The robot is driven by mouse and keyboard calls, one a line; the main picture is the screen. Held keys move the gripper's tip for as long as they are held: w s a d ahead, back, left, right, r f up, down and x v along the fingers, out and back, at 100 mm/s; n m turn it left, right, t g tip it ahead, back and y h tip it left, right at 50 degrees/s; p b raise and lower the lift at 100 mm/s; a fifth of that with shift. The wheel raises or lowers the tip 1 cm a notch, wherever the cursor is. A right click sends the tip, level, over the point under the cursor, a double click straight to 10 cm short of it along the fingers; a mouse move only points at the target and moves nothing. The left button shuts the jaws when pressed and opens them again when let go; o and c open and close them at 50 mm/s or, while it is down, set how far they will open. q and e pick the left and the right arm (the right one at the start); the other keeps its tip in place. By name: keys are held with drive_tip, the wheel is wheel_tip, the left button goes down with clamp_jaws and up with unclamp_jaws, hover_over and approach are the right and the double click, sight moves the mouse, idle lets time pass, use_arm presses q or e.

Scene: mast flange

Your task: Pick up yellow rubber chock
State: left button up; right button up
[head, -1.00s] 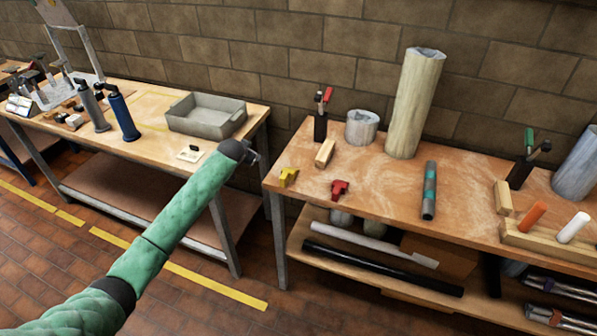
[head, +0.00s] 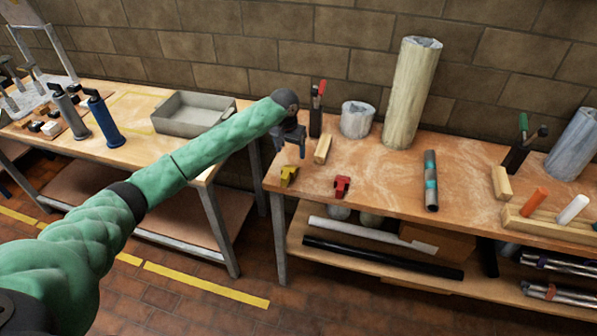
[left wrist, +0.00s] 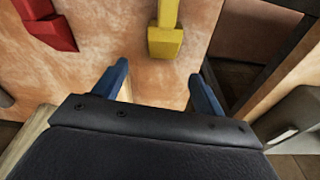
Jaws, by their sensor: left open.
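The yellow rubber chock (head: 289,175) sits near the left front corner of the right-hand wooden bench (head: 385,190). In the left wrist view the chock (left wrist: 166,40) lies ahead of the fingertips, roughly in line with the gap between them. My left gripper (head: 292,150) is above the bench's left end, just behind the chock in the head view. In the left wrist view its two blue fingers (left wrist: 157,88) are spread apart with nothing between them. The gripper and chock look apart. My right gripper is not in view.
A red chock (head: 341,186) lies right of the yellow one, also seen in the left wrist view (left wrist: 45,28). A small wooden block (head: 323,149) lies close behind the gripper. A grey tray (head: 190,112) is on the left bench.

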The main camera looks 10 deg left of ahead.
sight(288, 170)
use_arm(q)
drive_tip(key=shift+s+a+n+g, duration=0.2)
drive_tip(key=shift+s+n+g, duration=0.15)
drive_tip(key=shift+s, duration=0.25)
drive_tip(key=shift+s+a+n+g, duration=0.2)
drive_tip(key=shift+s+n+g, duration=0.15)
drive_tip(key=shift+s, duration=0.3)
drive_tip(key=shift+f+p, duration=0.65)
drive_tip(key=shift+f, duration=0.7)
drive_tip(key=f+p, duration=0.3)
drive_tip(key=f, duration=0.1)
drive_tip(key=shift+s+d, duration=0.1)
drive_tip(key=shift+d, duration=0.15)
drive_tip(key=shift+f, duration=0.6)
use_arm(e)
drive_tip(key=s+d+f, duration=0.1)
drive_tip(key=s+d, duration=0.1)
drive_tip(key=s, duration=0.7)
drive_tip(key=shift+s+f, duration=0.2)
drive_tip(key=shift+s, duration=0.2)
use_arm(q)
drive_tip(key=c, duration=1.1)
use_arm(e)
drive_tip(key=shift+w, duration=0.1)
